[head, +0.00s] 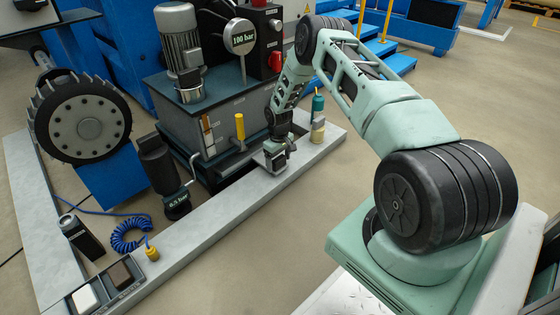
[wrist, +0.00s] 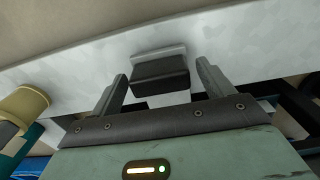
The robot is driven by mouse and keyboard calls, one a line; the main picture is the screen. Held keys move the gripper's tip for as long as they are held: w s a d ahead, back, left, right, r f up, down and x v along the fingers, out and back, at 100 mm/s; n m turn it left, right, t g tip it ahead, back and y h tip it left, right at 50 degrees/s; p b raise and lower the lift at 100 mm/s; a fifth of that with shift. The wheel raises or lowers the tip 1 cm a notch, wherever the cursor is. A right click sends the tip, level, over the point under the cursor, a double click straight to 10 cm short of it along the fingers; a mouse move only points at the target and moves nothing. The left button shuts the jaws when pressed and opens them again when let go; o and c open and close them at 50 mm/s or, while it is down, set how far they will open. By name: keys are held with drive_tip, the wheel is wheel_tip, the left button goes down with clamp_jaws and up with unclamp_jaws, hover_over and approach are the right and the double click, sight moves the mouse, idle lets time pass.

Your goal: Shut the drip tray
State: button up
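My gripper (head: 276,157) is low over the pale ledge in front of the grey hydraulic unit. In the wrist view its fingers (wrist: 162,74) are apart, with a dark block (wrist: 160,78) on a light grey plate showing between them. The block looks like a handle, and gaps show on both sides of it. I cannot tell whether it belongs to the drip tray. Dark framing shows at the right of the wrist view, partly hidden by my gripper. The drip tray itself is not clearly visible, and my gripper and arm hide part of the unit's base.
The pale ledge (head: 222,212) runs along the front. A teal-topped bottle (head: 318,122) stands close to the right of my gripper. A yellow handle (head: 240,130), a black pump (head: 162,172) and a blue coiled hose (head: 128,237) are to the left. The foreground floor is clear.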

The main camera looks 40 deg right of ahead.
wheel_tip(320, 180, up, 17)
drive_tip(key=p, duration=0.9)
drive_tip(key=shift+r, duration=0.15)
